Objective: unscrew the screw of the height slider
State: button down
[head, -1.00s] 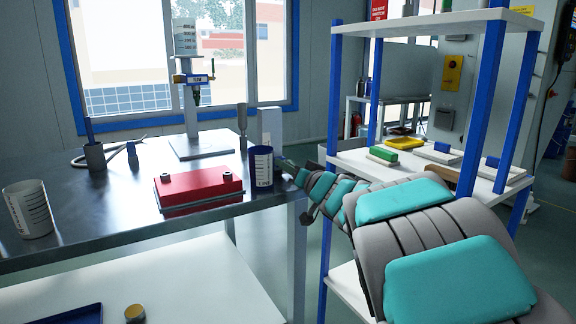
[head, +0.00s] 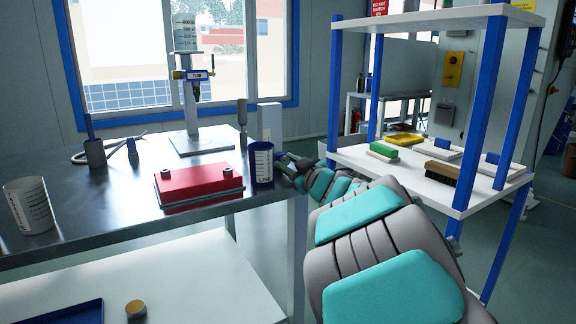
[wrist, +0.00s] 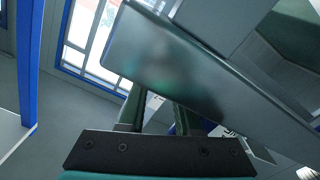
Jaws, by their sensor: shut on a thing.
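A stand with an upright column (head: 190,105) is at the back of the metal table, in front of the window. A blue, labelled part with a brassy fitting (head: 195,74) is mounted on it. I cannot tell for sure which part is the height slider, and its screw is too small to make out. My gripper (head: 292,160) is at the table's right end, beside the dark blue cup and well apart from the stand. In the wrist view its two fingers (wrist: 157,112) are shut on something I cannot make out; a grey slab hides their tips.
A red box (head: 198,186), the blue cup (head: 262,168) and a white marked cup (head: 30,208) stand on the metal table (head: 100,222). The grey slab (wrist: 165,65) crosses the wrist view close by. A blue-posted shelf (head: 345,156) with a brush (head: 437,171) stands at right.

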jog(key=shift+n+b, duration=0.3)
jog(key=shift+n, duration=0.9)
jog(key=c, duration=0.9)
grip_release()
jog(key=shift+v, duration=3.9)
